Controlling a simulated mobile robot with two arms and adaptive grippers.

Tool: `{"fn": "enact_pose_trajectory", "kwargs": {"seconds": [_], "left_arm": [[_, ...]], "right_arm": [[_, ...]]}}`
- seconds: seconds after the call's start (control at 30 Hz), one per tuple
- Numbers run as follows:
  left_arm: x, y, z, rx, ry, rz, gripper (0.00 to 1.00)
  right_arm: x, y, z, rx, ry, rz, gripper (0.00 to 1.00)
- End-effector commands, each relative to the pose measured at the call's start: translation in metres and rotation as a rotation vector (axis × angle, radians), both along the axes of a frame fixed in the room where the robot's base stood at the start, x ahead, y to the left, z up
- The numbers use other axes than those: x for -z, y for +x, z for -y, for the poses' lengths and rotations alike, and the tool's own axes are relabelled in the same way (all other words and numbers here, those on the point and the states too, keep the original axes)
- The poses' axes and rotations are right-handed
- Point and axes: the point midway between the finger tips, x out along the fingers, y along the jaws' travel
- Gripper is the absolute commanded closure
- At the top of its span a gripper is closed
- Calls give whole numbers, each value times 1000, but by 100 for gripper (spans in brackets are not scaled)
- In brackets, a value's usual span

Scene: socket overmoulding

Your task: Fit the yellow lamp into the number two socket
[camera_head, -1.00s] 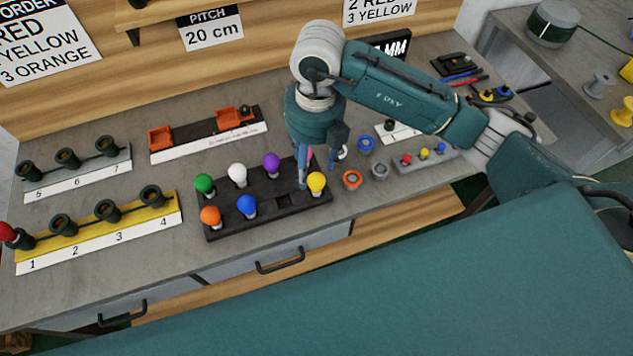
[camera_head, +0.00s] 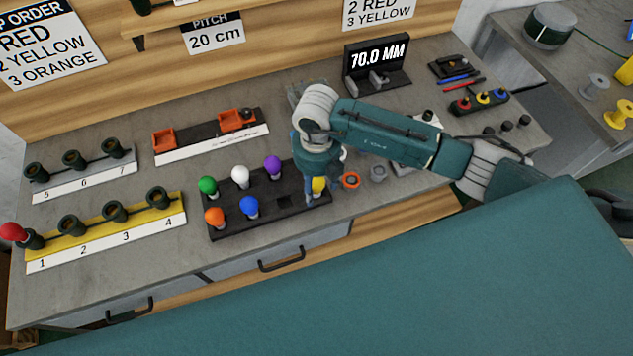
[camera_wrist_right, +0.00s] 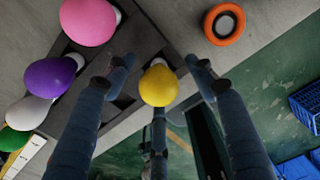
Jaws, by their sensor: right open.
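The yellow lamp (camera_head: 319,185) stands in the right end of the dark lamp tray (camera_head: 285,224), partly hidden by my right gripper (camera_head: 318,192) in the head view. In the right wrist view the yellow lamp (camera_wrist_right: 158,86) lies between the spread fingers of my right gripper (camera_wrist_right: 160,70), which is open around it. I cannot tell whether a finger touches it. The number two socket (camera_head: 72,225) is a dark, empty-looking cup on the yellow strip at the left. A red lamp (camera_head: 13,232) sits in socket one. My left gripper is not in view.
Green, white, purple, orange and blue lamps (camera_head: 249,206) share the tray, and a pink lamp (camera_wrist_right: 88,20) shows in the wrist view. An orange ring (camera_head: 350,180) lies just right of the tray. Bench between tray and yellow strip (camera_head: 150,206) is clear.

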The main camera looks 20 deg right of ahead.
Motion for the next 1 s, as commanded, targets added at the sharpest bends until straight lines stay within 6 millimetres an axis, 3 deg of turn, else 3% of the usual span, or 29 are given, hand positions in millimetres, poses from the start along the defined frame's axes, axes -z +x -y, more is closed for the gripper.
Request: {"fn": "enact_pose_trajectory", "kwargs": {"seconds": [0.17,0.4,0.77,1.0], "left_arm": [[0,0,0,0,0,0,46],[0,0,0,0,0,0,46],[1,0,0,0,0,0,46],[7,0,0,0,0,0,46]], "right_arm": [[0,0,0,0,0,0,45],[0,0,0,0,1,0,89],[-2,0,0,0,2,0,89],[-27,1,0,-1,1,4,89]]}}
